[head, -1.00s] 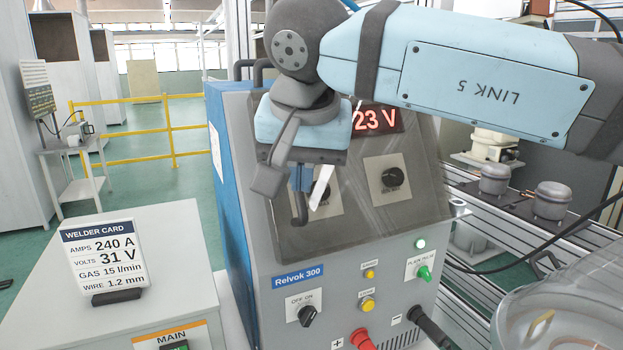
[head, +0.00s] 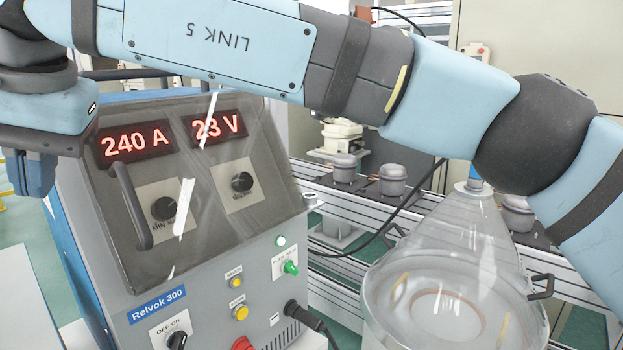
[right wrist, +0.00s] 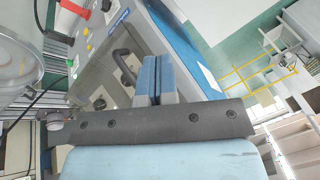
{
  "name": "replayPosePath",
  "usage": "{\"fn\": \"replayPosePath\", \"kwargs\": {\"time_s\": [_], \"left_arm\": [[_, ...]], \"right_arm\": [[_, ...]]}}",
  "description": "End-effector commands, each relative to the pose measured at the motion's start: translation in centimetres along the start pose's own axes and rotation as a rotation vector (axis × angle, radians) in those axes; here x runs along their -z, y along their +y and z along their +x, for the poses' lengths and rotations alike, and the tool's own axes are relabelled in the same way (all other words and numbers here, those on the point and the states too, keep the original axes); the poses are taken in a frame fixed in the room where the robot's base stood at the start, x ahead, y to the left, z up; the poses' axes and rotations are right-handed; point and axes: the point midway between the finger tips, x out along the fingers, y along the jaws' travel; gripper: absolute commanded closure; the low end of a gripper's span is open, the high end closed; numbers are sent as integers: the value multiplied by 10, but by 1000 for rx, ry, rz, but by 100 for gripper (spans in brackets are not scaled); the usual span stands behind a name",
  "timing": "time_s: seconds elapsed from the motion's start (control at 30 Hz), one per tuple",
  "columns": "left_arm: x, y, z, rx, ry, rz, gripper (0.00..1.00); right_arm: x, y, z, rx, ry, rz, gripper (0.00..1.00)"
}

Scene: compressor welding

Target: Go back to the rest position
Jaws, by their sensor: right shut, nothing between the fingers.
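My right arm crosses the top of the head view, with its gripper (head: 32,172) at the left edge, in front of the welder's upper left. The blue fingers point down and are closed together with nothing between them. In the right wrist view the closed fingers (right wrist: 155,80) stand in front of the welder panel (right wrist: 98,62). The welder (head: 215,275), marked Relvok 300, shows red readouts 240 A (head: 137,142) and 23 V (head: 219,126) behind a clear cover with a dark handle (head: 130,205). My left gripper is not in view.
A clear cone-topped vessel (head: 455,265) stands at the right, below my arm. Compressors (head: 392,180) sit on a rail line behind. A black cable (head: 400,210) runs there. Yellow railing (right wrist: 250,70) and open green floor show in the right wrist view.

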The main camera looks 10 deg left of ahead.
Motion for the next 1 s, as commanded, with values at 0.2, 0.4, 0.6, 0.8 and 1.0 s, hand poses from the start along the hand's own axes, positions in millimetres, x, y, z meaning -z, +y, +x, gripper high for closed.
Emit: {"fn": "replayPosePath", "kwargs": {"time_s": [0.2,0.4,0.6,0.8,1.0], "left_arm": [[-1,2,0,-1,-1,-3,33],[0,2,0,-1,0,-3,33],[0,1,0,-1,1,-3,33],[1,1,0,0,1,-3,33],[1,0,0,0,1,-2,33]], "right_arm": [[-18,1,19,432,-361,319,100],[-16,19,12,777,-734,667,100],[4,66,7,1066,-1145,1037,100],[30,144,22,1300,-1596,1400,100],[41,244,70,1487,-2091,1730,100]]}}
